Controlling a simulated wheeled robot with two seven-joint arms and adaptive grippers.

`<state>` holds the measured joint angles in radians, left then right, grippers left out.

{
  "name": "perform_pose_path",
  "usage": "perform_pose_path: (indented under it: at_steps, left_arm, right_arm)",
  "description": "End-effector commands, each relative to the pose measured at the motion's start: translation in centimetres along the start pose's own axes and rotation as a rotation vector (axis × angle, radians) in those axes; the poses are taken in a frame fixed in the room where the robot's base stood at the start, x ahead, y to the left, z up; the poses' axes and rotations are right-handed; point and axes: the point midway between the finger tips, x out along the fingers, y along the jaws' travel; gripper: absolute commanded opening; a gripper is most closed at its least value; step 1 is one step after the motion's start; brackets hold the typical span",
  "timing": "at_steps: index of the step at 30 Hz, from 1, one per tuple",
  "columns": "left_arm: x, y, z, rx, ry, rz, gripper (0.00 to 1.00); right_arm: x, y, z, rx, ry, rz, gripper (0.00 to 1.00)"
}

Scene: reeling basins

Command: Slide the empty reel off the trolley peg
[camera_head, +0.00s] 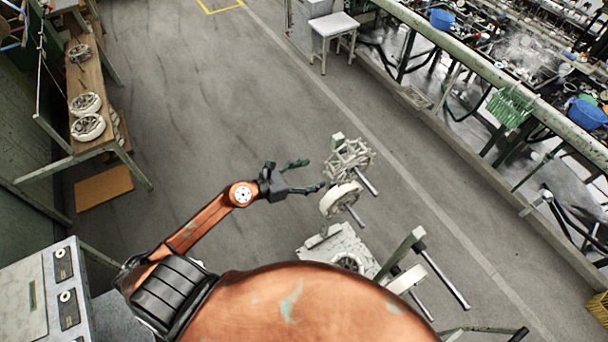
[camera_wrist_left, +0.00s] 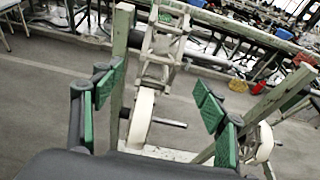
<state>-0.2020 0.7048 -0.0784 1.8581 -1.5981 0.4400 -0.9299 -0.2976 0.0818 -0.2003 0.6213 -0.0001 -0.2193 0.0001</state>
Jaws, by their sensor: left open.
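The trolley (camera_head: 340,242) stands on the floor right of centre in the head view, with reels on dark pegs. The empty reel (camera_head: 350,158) is a pale open frame at the trolley's far end, on a peg (camera_head: 367,184). My left gripper (camera_head: 311,175) is open and empty just left of it, fingers pointing towards the reels. In the left wrist view, the empty reel (camera_wrist_left: 163,50) shows beyond and between the green-padded fingers (camera_wrist_left: 158,80), apart from them. A white, filled-looking reel (camera_head: 338,200) sits close beside it. My right gripper is not in view.
Another white reel (camera_head: 405,279) and a post (camera_head: 399,252) with long dark pegs stand nearer me on the trolley. A wooden bench (camera_head: 92,78) with reels is at far left, a stool (camera_head: 334,24) at the back. The middle floor is clear.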

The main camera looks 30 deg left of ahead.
Motion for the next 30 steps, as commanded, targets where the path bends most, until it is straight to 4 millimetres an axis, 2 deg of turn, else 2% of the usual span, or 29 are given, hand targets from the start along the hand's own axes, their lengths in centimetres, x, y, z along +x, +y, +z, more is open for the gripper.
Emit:
perform_pose_path:
  at_steps: [18, 24, 30]
  left_arm:
    - [7.0, 0.0, 0.0, -0.002, -0.001, -0.001, 0.67]
    - [8.2, 0.0, -0.1, -0.001, 0.0, 0.0, 0.67]
    - [8.7, 0.0, -0.1, -0.001, 0.001, 0.0, 0.67]
  right_arm:
    - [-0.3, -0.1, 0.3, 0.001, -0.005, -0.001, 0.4]
    - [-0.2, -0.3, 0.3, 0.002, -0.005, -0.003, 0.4]
    - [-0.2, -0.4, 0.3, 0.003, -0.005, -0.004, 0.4]
